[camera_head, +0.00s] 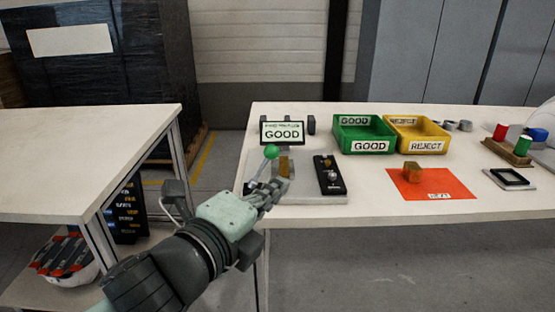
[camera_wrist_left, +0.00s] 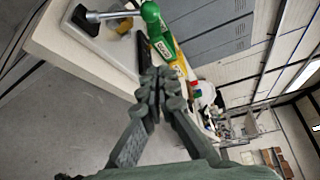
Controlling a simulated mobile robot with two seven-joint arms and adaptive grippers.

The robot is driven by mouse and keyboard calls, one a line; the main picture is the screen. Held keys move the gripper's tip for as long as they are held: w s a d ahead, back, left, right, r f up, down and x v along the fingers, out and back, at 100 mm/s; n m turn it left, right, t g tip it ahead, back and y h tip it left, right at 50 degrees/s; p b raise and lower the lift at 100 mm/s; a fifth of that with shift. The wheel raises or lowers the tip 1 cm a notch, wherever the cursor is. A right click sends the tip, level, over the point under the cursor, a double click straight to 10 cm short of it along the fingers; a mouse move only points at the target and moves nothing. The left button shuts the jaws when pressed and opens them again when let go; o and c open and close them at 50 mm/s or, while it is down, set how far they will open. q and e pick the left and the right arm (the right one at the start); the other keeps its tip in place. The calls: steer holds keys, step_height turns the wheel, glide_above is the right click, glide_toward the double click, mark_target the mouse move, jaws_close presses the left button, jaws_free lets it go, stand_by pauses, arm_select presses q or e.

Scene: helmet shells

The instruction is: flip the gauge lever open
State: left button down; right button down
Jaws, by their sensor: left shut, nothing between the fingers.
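The gauge stands at the left end of the right table, on a light base plate (camera_head: 325,198). Its lever has a green ball knob (camera_head: 271,152) and stands raised with a slight tilt. In the left wrist view the knob (camera_wrist_left: 150,12) sits at the end of a silver rod (camera_wrist_left: 112,15). A brownish-gold part (camera_head: 285,166) is in the gauge behind my fingers. A screen (camera_head: 282,133) behind reads GOOD. My left gripper (camera_head: 277,188) is shut and empty, just in front of and below the knob; it also shows in the left wrist view (camera_wrist_left: 160,85). Contact with the lever cannot be told.
A black control box (camera_head: 329,175) sits right of the gauge. Green (camera_head: 365,134) and yellow (camera_head: 417,134) bins stand behind. A brown part (camera_head: 412,172) lies on an orange mat (camera_head: 447,184). Another white table (camera_head: 85,160) stands at left, with a floor gap between.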

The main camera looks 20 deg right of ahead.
mark_target(263, 165)
arm_select(q)
steer(key=x, duration=0.9)
steer(key=shift+w+d+p, duration=0.15)
steer(key=shift+w+p, duration=0.15)
steer(key=shift+w, duration=0.3)
steer(key=shift+w+a+r, duration=0.15)
steer(key=shift+w+a, duration=0.05)
steer(key=shift+a, duration=0.35)
steer(key=shift+w+a+r, duration=0.15)
steer(key=shift+w+a, duration=0.1)
steer(key=shift+a, duration=0.3)
steer(key=shift+w+a+r, duration=0.1)
steer(key=shift+w+a, duration=0.1)
steer(key=shift+a, duration=0.25)
arm_select(e)
steer(key=shift+s+a+f, duration=0.1)
steer(key=shift+s+f, duration=0.05)
steer(key=shift+f, duration=0.5)
steer(key=shift+s+f, duration=0.1)
steer(key=shift+f, duration=0.55)
